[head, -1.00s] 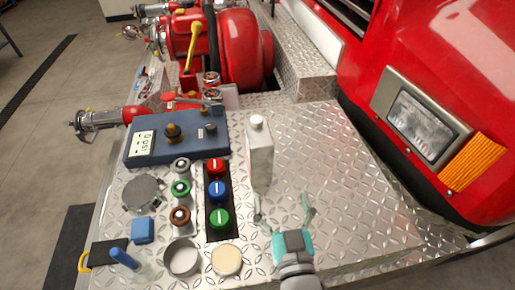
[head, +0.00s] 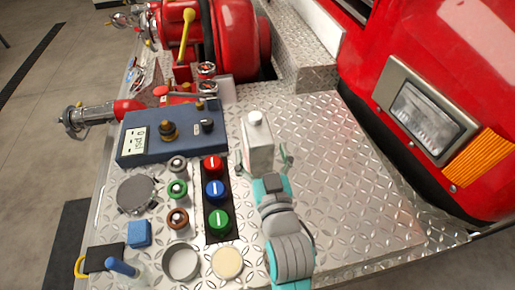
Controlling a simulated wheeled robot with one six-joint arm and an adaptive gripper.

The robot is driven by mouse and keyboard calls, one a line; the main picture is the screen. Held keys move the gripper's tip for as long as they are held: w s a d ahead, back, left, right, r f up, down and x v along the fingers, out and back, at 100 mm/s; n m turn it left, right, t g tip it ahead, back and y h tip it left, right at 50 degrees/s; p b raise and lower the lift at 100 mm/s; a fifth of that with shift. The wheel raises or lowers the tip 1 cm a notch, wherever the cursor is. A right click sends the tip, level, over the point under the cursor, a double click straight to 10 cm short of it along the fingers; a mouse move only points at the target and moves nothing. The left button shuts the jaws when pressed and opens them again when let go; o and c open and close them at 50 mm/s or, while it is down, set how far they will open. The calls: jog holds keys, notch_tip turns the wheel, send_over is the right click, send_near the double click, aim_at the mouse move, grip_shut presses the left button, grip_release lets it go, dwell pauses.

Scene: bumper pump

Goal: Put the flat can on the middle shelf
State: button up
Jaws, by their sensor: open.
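A white flat-sided can (head: 257,140) with a round white cap stands upright on the diamond-plate deck (head: 330,190), right of the blue gauge box. My gripper (head: 264,160) is open at the can's near end. One finger shows at the can's right side and a bit of the other at its left edge. I cannot tell whether either finger touches the can. My gripper body hides the can's lower near part. No middle shelf shows in this view.
The blue gauge box (head: 172,133) and a strip of red, blue and green caps (head: 215,190) lie left of the can. An open round tin (head: 182,262) and a cream disc (head: 227,262) are near the front. The deck right of the can is clear, up to the red bumper.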

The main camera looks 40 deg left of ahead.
aim_at(258, 135)
jog(key=shift+x, duration=2.65)
jog(key=shift+d, duration=0.1)
jog(key=c, duration=1.7)
jog(key=shift+r, duration=0.1)
grip_shut()
jog(key=shift+r, duration=0.15)
